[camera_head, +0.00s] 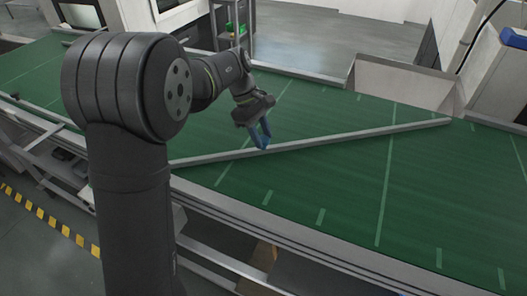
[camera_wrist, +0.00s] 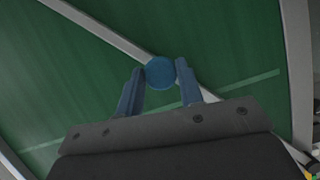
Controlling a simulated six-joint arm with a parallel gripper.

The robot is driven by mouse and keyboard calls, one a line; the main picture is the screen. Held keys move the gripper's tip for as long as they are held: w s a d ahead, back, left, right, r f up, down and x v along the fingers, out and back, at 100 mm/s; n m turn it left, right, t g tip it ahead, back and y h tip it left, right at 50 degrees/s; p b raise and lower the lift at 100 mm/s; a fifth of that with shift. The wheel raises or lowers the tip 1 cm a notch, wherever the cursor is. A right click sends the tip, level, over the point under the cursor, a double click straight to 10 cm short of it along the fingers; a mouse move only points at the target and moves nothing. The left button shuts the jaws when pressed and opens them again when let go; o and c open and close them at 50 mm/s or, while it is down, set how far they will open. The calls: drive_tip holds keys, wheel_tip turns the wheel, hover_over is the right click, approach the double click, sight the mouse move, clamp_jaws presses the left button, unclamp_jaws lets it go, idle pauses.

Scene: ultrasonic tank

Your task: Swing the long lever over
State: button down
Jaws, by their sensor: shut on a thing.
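The long lever (camera_head: 350,136) is a grey bar lying slantwise across the green belt, from behind my arm at the left to near the far edge at the right. In the wrist view the lever (camera_wrist: 100,22) runs from upper left to lower right. A round blue knob (camera_wrist: 160,73) sits on it. My gripper (camera_head: 264,146) has blue fingers pointing down at the lever. In the wrist view my gripper (camera_wrist: 160,68) is shut on the knob, one finger on each side.
The green conveyor belt (camera_head: 320,190) with pale marks is otherwise clear on both sides of the lever. Metal rails (camera_head: 330,245) border it. A grey chute (camera_head: 400,82) stands at the far edge, and white machines stand behind.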

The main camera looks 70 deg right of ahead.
drive_tip(key=shift+n+h, duration=0.3)
drive_tip(key=shift+n, duration=0.5)
drive_tip(key=w+d, duration=0.3)
drive_tip(key=shift+d, duration=0.15)
drive_tip(key=shift+w+d+r, duration=0.1)
drive_tip(key=shift+w+d, duration=0.05)
drive_tip(key=shift+d, duration=0.05)
drive_tip(key=shift+w, duration=0.1)
drive_tip(key=c, duration=1)
unclamp_jaws()
drive_tip(key=shift+d, duration=0.1)
drive_tip(key=v, duration=1.7)
drive_tip(key=shift+r, duration=0.15)
drive_tip(key=shift+w, duration=0.1)
